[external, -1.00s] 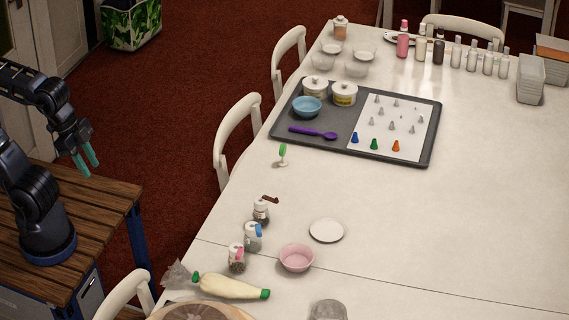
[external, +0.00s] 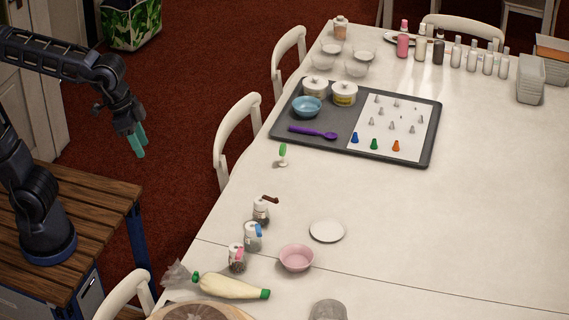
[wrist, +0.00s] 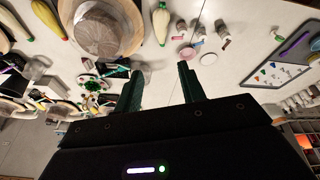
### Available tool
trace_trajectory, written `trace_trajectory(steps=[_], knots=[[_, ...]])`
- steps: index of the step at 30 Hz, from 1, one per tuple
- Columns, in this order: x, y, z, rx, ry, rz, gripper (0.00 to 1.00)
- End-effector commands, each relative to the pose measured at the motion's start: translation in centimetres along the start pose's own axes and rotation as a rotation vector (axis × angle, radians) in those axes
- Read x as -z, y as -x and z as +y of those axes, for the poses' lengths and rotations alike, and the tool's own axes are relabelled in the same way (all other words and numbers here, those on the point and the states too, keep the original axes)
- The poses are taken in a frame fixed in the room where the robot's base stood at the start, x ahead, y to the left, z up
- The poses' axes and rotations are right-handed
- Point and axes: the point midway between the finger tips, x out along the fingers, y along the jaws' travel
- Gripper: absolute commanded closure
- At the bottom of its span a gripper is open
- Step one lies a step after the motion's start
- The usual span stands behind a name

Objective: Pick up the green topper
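My gripper (external: 138,144) is in the air over the red carpet, left of the table and well away from the topper. Its teal fingers point down. In the wrist view the fingers of my gripper (wrist: 160,82) are apart with nothing between them.
A dark tray (external: 432,140) holds bowls, a purple spoon (external: 313,132) and several piping tips. Shakers (external: 252,238), a pink bowl (external: 296,257) and a piping bag (external: 230,287) lie nearer. A chair (external: 235,140) stands at the table's left edge.

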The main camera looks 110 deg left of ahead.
Motion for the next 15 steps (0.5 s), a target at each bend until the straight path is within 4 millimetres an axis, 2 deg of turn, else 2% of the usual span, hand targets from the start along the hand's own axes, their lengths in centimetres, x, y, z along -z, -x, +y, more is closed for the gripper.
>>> trace_trajectory(steps=[1, 3, 8, 15], knots=[[1.6, -0.4, -0.6, 0.006, 0.034, -0.01, 0.6], [3.7, -0.9, -1.4, 0.014, 0.076, -0.019, 0.6], [8.2, -2.4, -3.7, 0.031, 0.175, -0.039, 0.6], [14.5, -5.3, -8.1, 0.058, 0.322, -0.067, 0.6]])
